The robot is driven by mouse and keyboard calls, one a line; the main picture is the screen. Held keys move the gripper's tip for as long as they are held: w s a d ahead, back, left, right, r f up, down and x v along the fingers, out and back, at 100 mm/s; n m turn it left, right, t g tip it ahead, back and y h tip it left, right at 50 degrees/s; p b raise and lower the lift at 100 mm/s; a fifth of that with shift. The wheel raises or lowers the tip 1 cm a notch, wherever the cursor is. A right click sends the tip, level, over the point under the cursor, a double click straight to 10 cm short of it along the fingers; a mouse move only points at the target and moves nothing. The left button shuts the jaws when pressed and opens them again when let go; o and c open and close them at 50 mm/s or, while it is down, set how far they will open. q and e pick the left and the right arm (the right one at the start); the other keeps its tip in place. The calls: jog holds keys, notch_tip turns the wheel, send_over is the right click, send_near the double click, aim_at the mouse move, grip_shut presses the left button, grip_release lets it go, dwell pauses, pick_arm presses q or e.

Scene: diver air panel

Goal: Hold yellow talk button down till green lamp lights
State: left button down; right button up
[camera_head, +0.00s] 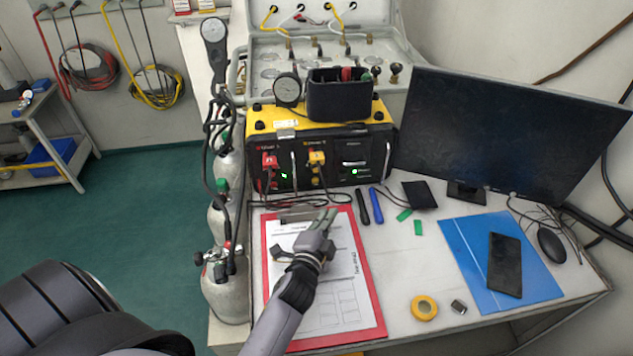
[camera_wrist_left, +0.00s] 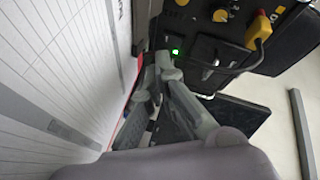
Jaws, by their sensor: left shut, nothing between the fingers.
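The black-faced air panel (camera_head: 335,140) with a yellow top stands at the back of the table. Its face has a red part (camera_head: 270,160) and a yellow part (camera_head: 317,158); I cannot tell which piece is the talk button. Green lights glow at the face's left (camera_head: 284,175) and right (camera_head: 355,171); which is the task's lamp is unclear. My left gripper (camera_head: 328,216) is shut and empty, above the clipboard and in front of the panel, apart from its face. In the left wrist view its fingers (camera_wrist_left: 165,68) appear near a green light (camera_wrist_left: 175,52). My right gripper is out of view.
A red clipboard (camera_head: 377,308) with paper lies under my left arm. Black and blue markers (camera_head: 377,205) lie right of it. A monitor (camera_head: 510,130), blue folder (camera_head: 460,240), phone (camera_head: 505,264) and tape roll (camera_head: 424,308) are right. Gas cylinders (camera_head: 228,280) stand left.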

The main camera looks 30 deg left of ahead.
aim_at(315, 180)
pick_arm(q)
jog(key=shift+w+a+r, duration=0.1)
jog(key=shift+w+a, duration=0.3)
jog(key=shift+w, duration=0.2)
jog(key=w+a, duration=0.1)
jog(key=w, duration=0.1)
jog(key=w+a, duration=0.2)
jog(key=shift+w+a, duration=0.75)
jog(key=shift+w, duration=0.15)
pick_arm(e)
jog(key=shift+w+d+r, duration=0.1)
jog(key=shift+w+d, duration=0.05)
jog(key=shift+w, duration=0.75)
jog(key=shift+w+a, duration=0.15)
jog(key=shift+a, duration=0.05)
pick_arm(q)
jog(key=shift+w+a, duration=0.25)
jog(key=shift+w, duration=0.05)
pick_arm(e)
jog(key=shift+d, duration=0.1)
